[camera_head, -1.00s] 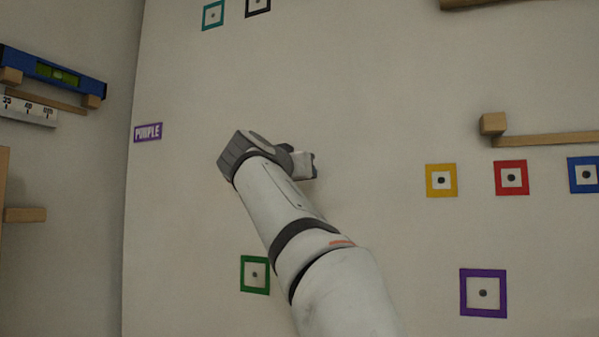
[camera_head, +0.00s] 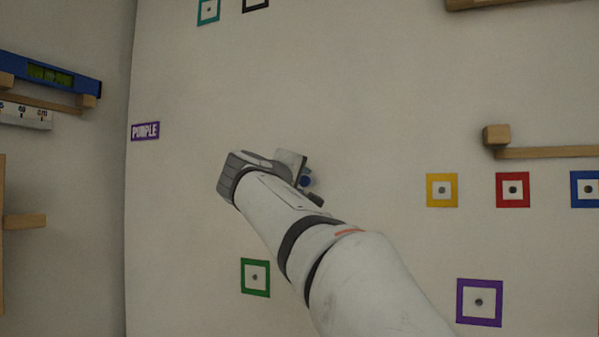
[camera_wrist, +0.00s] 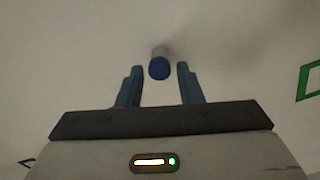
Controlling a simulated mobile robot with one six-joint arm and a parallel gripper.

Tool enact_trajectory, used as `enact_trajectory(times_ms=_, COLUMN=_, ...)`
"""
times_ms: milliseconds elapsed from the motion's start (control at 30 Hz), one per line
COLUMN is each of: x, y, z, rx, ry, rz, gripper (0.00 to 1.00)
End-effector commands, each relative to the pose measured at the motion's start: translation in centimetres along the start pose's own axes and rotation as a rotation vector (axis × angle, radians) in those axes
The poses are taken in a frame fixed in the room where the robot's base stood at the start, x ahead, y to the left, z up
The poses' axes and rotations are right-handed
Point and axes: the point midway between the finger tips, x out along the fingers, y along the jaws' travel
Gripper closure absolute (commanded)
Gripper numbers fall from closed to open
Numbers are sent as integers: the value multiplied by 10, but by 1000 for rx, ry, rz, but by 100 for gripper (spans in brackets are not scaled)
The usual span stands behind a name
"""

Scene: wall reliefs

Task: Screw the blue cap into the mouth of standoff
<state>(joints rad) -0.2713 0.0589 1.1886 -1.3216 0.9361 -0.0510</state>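The blue cap (camera_wrist: 159,69) shows in the wrist view between the two fingertips, with a visible gap on each side. A short pale grey standoff (camera_wrist: 159,51) shows directly behind it, against the wall. The cap sits at the standoff's near end; how deep it is seated I cannot tell. My gripper (camera_wrist: 160,75) is open around the cap and does not visibly touch it. In the head view, my gripper (camera_head: 311,182) is close to the wall, and the blue cap (camera_head: 305,181) shows between its fingers. The standoff is not clear there.
Coloured square markers are on the wall: green (camera_head: 255,294), purple (camera_head: 479,321), yellow (camera_head: 442,205) and red (camera_head: 513,205). A wooden ledge (camera_head: 545,153) juts out at right. A purple label (camera_head: 145,131) is at left. The wall around my gripper looks clear.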

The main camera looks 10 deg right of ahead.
Motion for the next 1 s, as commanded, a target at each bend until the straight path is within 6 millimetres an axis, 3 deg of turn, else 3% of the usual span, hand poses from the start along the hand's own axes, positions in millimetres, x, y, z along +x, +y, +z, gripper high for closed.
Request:
enact_trajectory(times_ms=100, x=0, y=5, z=-2, rx=-154, ry=0, rz=-1, gripper=67)
enact_trajectory(times_ms=267, x=0, y=3, z=-1, rx=-255, ry=-1, rz=-1, gripper=67)
enact_trajectory(times_ms=600, x=0, y=4, z=-2, rx=-703, ry=0, rz=0, gripper=67)
enact_trajectory(times_ms=833, x=0, y=0, z=-1, rx=-723, ry=0, rz=0, gripper=67)
enact_trajectory(times_ms=1000, x=0, y=0, z=-1, rx=-722, ry=0, rz=0, gripper=80)
